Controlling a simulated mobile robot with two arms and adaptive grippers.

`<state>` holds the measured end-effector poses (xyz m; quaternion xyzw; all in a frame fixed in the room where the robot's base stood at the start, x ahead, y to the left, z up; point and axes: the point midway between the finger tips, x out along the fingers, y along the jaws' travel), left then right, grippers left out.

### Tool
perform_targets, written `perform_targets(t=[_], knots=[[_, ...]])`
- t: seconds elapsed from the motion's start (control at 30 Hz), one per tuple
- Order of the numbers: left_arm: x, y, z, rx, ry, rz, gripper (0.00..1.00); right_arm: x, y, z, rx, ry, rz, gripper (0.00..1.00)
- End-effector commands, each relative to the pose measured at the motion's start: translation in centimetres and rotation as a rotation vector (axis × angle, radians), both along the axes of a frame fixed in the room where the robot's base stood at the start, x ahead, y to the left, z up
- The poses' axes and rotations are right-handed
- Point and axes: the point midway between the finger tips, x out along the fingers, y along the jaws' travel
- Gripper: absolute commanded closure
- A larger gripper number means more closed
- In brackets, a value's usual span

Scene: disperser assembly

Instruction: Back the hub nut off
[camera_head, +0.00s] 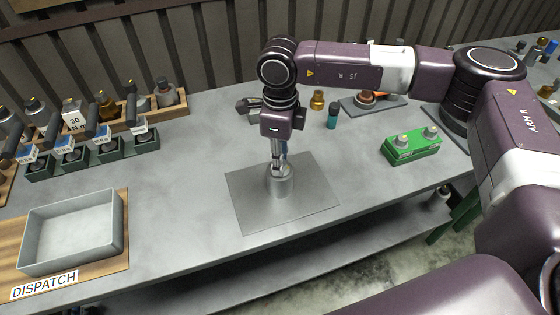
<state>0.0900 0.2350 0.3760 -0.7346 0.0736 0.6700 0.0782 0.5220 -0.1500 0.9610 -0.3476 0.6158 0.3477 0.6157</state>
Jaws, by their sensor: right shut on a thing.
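My right gripper (278,165) points straight down over the grey mat near the middle of the bench. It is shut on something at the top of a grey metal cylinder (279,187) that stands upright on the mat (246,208). The hub nut cannot be made out, as the fingers cover the top of the cylinder. A small blue part shows beside the fingers. My left gripper is not in view.
An empty grey tray (75,238) sits on the wooden DISPATCH board at the left. Several bottles and dark green holders stand behind it. A green block (411,147) with two metal pieces lies to the right. A teal cylinder (333,116) and brass piece (317,99) stand behind the mat.

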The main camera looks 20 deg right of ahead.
Motion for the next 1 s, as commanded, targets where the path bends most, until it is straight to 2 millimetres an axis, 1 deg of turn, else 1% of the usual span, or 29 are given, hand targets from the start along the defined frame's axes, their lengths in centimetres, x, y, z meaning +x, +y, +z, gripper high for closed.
perform_targets(t=[0.9, 0.93, 1.0], knots=[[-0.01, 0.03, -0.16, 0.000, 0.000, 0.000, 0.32, 0.05, 0.09, 0.10, 0.003, -0.002, 0.013, 1.00], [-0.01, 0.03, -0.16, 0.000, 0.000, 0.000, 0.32, 0.05, 0.09, 0.10, 0.003, -0.002, 0.013, 0.75], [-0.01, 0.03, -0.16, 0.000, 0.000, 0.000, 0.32, 0.05, 0.08, 0.10, 0.003, -0.002, 0.013, 0.68]])
